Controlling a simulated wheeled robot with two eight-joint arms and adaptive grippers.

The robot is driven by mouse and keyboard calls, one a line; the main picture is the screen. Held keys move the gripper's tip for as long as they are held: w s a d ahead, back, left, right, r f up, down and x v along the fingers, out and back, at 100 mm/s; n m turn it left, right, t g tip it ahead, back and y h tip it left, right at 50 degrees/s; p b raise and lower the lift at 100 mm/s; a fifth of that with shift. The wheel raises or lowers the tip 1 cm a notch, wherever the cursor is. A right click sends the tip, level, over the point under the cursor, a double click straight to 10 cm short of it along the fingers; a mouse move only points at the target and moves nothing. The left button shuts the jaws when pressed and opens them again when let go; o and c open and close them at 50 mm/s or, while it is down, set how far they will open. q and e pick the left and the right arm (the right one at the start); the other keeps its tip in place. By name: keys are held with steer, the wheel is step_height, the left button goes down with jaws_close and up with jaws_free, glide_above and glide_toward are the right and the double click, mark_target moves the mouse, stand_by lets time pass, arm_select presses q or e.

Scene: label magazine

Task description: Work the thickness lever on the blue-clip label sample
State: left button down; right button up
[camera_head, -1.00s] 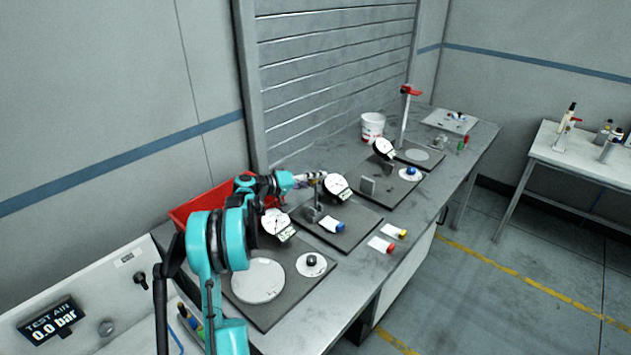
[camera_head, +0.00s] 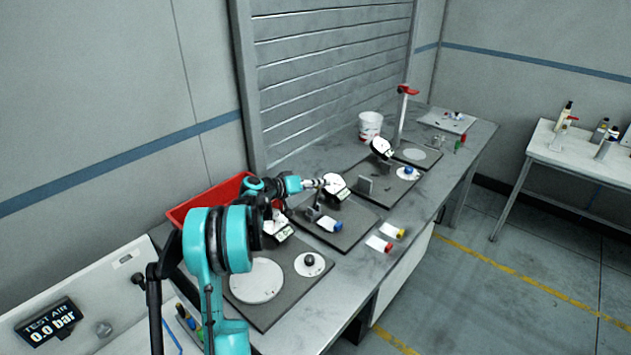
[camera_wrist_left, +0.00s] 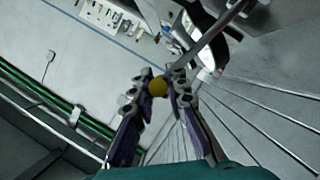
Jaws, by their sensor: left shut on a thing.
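The blue-clip label sample (camera_head: 329,224), a white label with a blue clip, lies on the middle dark mat at the foot of the thickness gauge (camera_head: 335,187). The gauge has a round white dial and a grey stand. My left gripper (camera_head: 322,183) is at the gauge's upper left, beside the dial. In the left wrist view its fingers are shut on a round yellow knob (camera_wrist_left: 157,88), which appears to be the lever's end. The lever's arm is too small to make out in the head view. My right gripper is not in view.
Labels with red and yellow clips (camera_head: 380,243) lie at the bench's front edge. A nearer gauge with a round white plate (camera_head: 256,281) and a farther gauge (camera_head: 381,148) flank the middle mat. A red bin (camera_head: 185,213) and a white bucket (camera_head: 370,126) stand behind.

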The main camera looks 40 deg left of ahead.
arm_select(q)
steer(key=d+f+m+y+b, duration=0.1)
steer(key=d+f+m, duration=0.1)
steer(key=d, duration=0.1)
steer(key=d+f+m+y+b, duration=0.2)
steer(key=f+m, duration=0.1)
steer(key=d+f+m+y+b, duration=0.1)
steer(key=d+f+m+y, duration=0.1)
steer(key=d+f, duration=0.1)
steer(key=shift+s+d+b, duration=0.35)
steer(key=shift+s, duration=0.05)
steer(key=shift+d+f+m+y+b, duration=0.2)
steer(key=shift+f+m+y+b, duration=0.1)
steer(key=shift+f+m+b, duration=0.3)
steer(key=shift+d+f+m+y+b, duration=0.15)
steer(key=shift+f+m+y+b, duration=0.15)
steer(key=shift+f+m+b, duration=0.25)
steer(key=c, duration=1.5)
jaws_free()
